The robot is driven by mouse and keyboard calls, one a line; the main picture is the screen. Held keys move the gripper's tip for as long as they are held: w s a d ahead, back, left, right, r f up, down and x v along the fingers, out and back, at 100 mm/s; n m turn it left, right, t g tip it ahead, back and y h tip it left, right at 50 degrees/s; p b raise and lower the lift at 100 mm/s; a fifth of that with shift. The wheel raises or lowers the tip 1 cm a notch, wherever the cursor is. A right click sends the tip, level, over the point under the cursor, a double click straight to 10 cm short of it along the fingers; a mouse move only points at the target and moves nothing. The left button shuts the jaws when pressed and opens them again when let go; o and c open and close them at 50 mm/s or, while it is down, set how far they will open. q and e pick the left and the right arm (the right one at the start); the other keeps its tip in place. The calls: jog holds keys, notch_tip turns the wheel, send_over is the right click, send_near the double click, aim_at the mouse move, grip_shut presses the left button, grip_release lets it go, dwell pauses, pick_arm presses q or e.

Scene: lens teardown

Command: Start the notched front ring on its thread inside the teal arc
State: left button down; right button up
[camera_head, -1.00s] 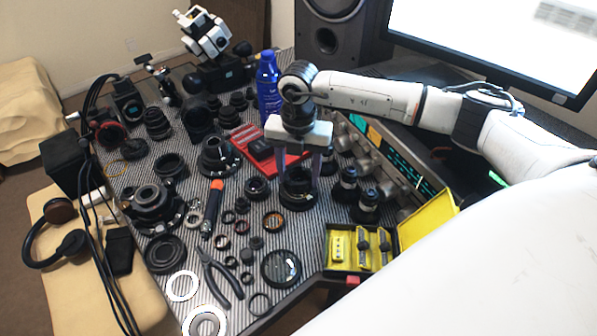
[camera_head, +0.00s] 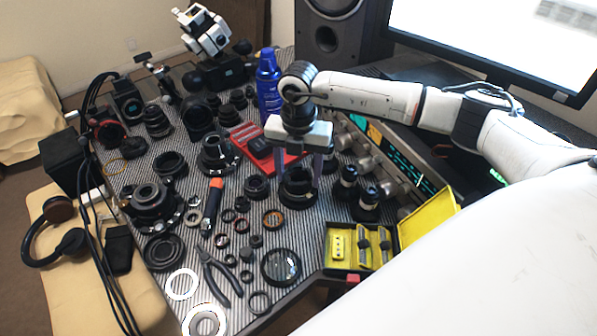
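My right gripper (camera_head: 299,171) points straight down over a dark lens barrel (camera_head: 298,200) standing upright on the striped mat. Its two fingers are apart, one on each side of the barrel's top opening. Whether the fingertips press on a ring there or stand clear of it is too small to tell. I cannot pick out the notched front ring or the teal arc at this size. My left gripper is not in view.
Loose rings, lens parts and pliers (camera_head: 219,279) crowd the striped mat (camera_head: 320,222) left of the barrel. A red tray (camera_head: 262,160) and blue bottle (camera_head: 269,90) stand behind. Two dark eyepiece-like cylinders (camera_head: 367,205) and an open yellow case (camera_head: 338,262) are close on the right.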

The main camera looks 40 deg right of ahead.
jog(key=o, duration=0.3)
notch_tip(320, 180, up, 10)
jog(key=shift+r+b, duration=0.2)
jog(key=shift+b, duration=0.1)
